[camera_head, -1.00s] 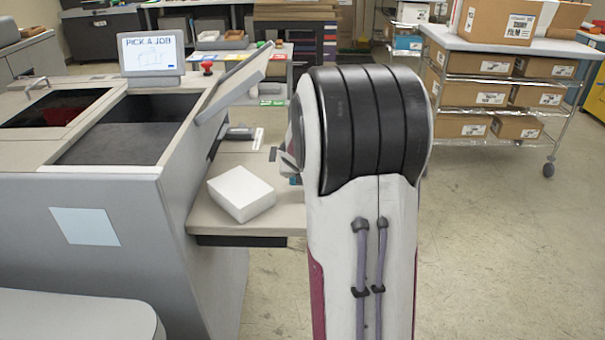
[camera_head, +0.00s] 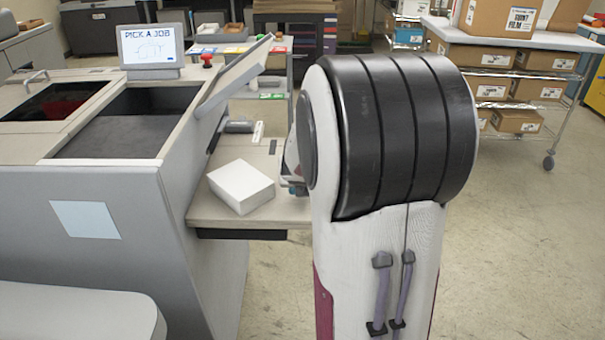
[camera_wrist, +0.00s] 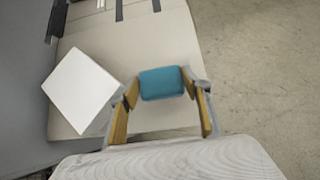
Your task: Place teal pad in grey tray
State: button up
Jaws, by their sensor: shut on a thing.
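A teal pad (camera_wrist: 162,83) is held between the fingertips of my gripper (camera_wrist: 162,92) in the wrist view, with a tan-sided finger on each side of it. The pad is above the beige side shelf (camera_wrist: 170,35) near its edge. In the head view my arm hides most of the gripper; only a small part of it (camera_head: 292,182) shows at the shelf's right side, with a hint of teal. I cannot pick out the grey tray for certain in either view.
A white block (camera_head: 241,187) lies on the shelf, left of my gripper; it also shows in the wrist view (camera_wrist: 82,90). The grey machine (camera_head: 95,235) with an open dark well (camera_head: 128,123) stands left. A cart with boxes (camera_head: 530,42) stands back right. Floor on the right is clear.

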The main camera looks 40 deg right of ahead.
jog(key=s+a, duration=0.8)
jog(key=shift+s, duration=0.2)
jog(key=shift+w, duration=0.15)
dwell(0.9)
jog(key=w+a+n+t+y, duration=0.1)
jog(key=w+a+n, duration=0.1)
jog(key=w+a, duration=0.5)
jog(key=w+a+n+t+y, duration=0.1)
jog(key=w+a, duration=0.4)
jog(key=a, duration=0.4)
jog(key=w+a+n+y, duration=0.2)
jog(key=a+n, duration=0.1)
jog(key=a, duration=1.2)
jog(key=w+a+n+y, duration=0.2)
jog(key=w+a+n, duration=0.1)
jog(key=a, duration=1.2)
jog(key=s+a+r+n+y, duration=0.1)
jog(key=s+a+n+y, duration=0.15)
jog(key=a, duration=0.85)
jog(key=s+a+r+n+y, duration=0.15)
jog(key=s+a, duration=0.25)
jog(key=a, duration=0.7)
jog(key=s+a+n+g+y, duration=0.2)
jog(key=s+a+n, duration=0.2)
jog(key=s+a, duration=1.2)
jog(key=a, duration=0.4)
jog(key=shift+s+a+f+n+y, duration=0.2)
jog(key=shift+f+n+y, duration=0.1)
jog(key=shift+n, duration=0.1)
